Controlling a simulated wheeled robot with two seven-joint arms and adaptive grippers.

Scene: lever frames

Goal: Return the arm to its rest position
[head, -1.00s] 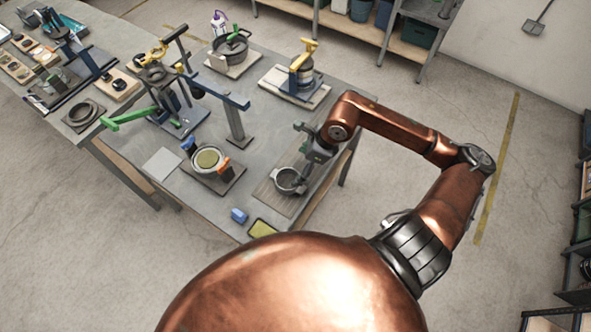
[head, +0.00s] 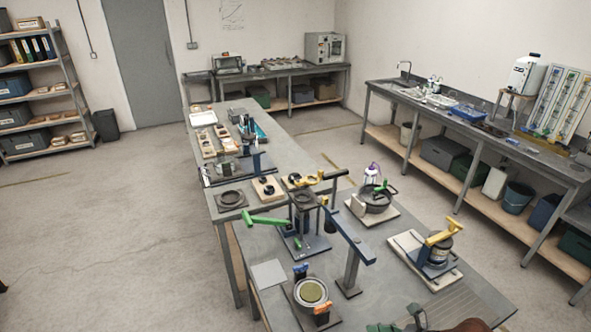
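Only a bit of my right arm shows, at the bottom right edge of the head view: a copper link (head: 467,326) and a grey wrist part (head: 416,318), beside the wooden board (head: 455,306) on the near table. The fingers of my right gripper are cut off below the frame, so what they do is hidden. My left arm and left gripper do not show. The near table (head: 375,290) bears a frame with a green lever (head: 265,220), a post with a blue lever (head: 350,240) and a yellow-handled press (head: 438,250).
A round pot (head: 311,291) with orange and blue clips stands at the table's front. Another pot (head: 374,198) with a green handle stands farther back. A long bench (head: 480,140) runs along the right wall. The floor at left (head: 100,240) is clear.

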